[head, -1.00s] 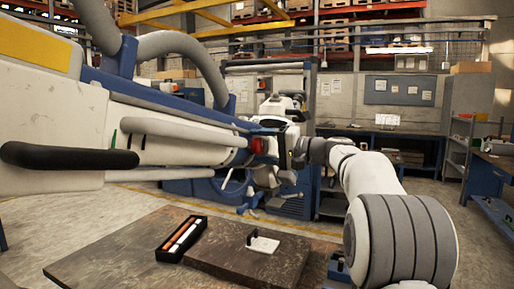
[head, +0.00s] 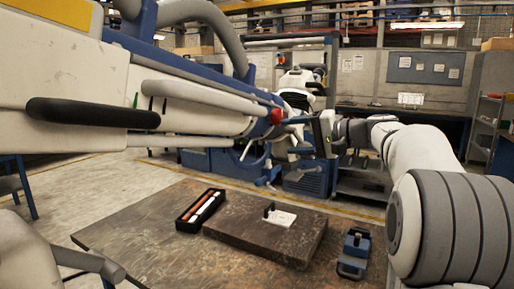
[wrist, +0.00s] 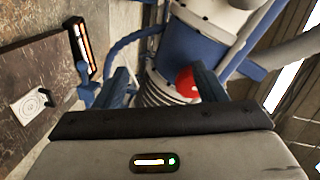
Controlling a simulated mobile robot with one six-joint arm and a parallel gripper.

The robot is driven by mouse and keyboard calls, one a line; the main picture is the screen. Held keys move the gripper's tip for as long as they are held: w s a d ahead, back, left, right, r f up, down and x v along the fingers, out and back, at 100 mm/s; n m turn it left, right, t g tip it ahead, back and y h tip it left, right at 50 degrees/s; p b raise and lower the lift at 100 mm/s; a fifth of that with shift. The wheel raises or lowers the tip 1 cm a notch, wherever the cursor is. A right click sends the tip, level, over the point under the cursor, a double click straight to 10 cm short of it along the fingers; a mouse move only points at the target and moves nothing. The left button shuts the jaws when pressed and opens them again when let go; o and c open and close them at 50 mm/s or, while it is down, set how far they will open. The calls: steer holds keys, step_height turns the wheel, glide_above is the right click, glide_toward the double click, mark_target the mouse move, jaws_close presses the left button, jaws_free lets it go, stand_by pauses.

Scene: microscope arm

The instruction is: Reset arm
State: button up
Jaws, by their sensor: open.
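The microscope arm (head: 185,95) is a large white and blue jointed boom with a black handle, reaching in from the left in the head view. A red round knob (head: 277,116) sits at its far end. My gripper (head: 298,122) is beside this end, just right of the knob. In the wrist view, my gripper (wrist: 163,80) is open, with its two blue fingers spread. The red knob (wrist: 187,82) shows between them, close to the right finger. The microscope arm's blue and white body (wrist: 195,50) lies behind. I cannot tell whether a finger touches the knob.
A low dark table (head: 140,235) stands below, with a raised slab (head: 240,225). On them are a black tray (head: 187,222) of orange and white sticks, a white plate (head: 281,218) with a black clip, and a blue device (head: 354,250). Shelving (head: 486,125) stands at the right.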

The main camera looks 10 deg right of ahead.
steer(key=s+a+f+g+h, duration=0.3)
steer(key=s+a+f, duration=0.1)
steer(key=s+f, duration=0.45)
steer(key=s+a+f+g+h, duration=0.2)
steer(key=s+a+f+h, duration=0.15)
steer(key=s+f, duration=0.45)
steer(key=s+d+f+n+g+h, duration=0.1)
steer(key=s+d+f+n+h, duration=0.1)
steer(key=s+f, duration=0.5)
steer(key=s+d+f+n+h, duration=0.1)
steer(key=s+f+n+h, duration=0.1)
steer(key=s+f+h, duration=0.2)
steer(key=s+f, duration=0.3)
steer(key=s, duration=0.1)
steer(key=shift+s+d+g, duration=0.35)
steer(key=shift+g, duration=0.05)
steer(key=shift+h, duration=0.25)
